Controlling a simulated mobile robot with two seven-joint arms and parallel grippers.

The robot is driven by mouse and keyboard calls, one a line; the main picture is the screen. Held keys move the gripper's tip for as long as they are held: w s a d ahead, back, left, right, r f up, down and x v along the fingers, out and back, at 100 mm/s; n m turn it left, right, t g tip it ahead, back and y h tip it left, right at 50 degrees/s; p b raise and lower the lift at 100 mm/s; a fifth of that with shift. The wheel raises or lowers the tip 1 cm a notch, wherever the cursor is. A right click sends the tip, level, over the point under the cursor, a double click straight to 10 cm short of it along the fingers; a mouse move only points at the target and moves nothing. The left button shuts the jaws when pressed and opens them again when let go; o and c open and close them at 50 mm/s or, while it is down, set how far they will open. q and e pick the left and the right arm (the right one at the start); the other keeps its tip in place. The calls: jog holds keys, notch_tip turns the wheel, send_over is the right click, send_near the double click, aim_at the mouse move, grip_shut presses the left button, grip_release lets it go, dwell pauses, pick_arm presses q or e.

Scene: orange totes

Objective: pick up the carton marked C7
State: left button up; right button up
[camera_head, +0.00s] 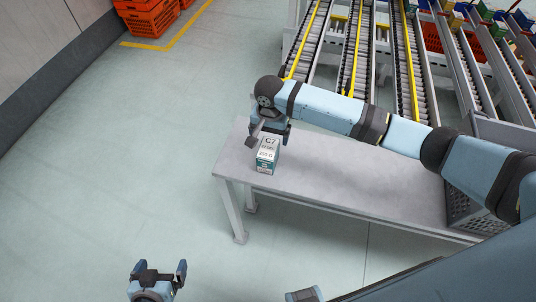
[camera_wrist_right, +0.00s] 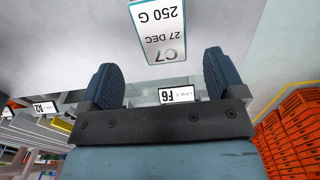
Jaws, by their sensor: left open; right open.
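The carton marked C7 (camera_head: 267,157) stands upright on the grey table near its left end. It is white with a teal lower part. Its label also shows upside down in the right wrist view (camera_wrist_right: 160,32), reading C7, 27 DEC and 250 G. My right gripper (camera_head: 269,133) is close to the carton's far side, and its arm reaches in from the right. In the wrist view its two fingers (camera_wrist_right: 162,78) are spread, with the carton beyond their tips and nothing held. My left gripper (camera_head: 158,269) is open and empty over the floor at the lower left.
The grey table (camera_head: 340,192) is bare to the right of the carton, up to a grey crate (camera_head: 468,212). Roller conveyors (camera_head: 355,55) stand behind. Orange totes (camera_head: 148,17) are stacked at the far left. The left floor is clear.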

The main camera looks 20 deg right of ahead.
aim_at(268, 147)
notch_tip(268, 147, down, 4)
jog(key=shift+r, duration=0.15)
jog(key=shift+s+a+f+p, duration=0.1)
jog(key=shift+a+f+p, duration=0.1)
jog(key=shift+f, duration=1.15)
jog(key=shift+a+f+p, duration=0.1)
jog(key=shift+f+p, duration=0.05)
jog(key=shift+f, duration=1.2)
jog(key=shift+c, duration=0.4)
jog(key=c, duration=1.1)
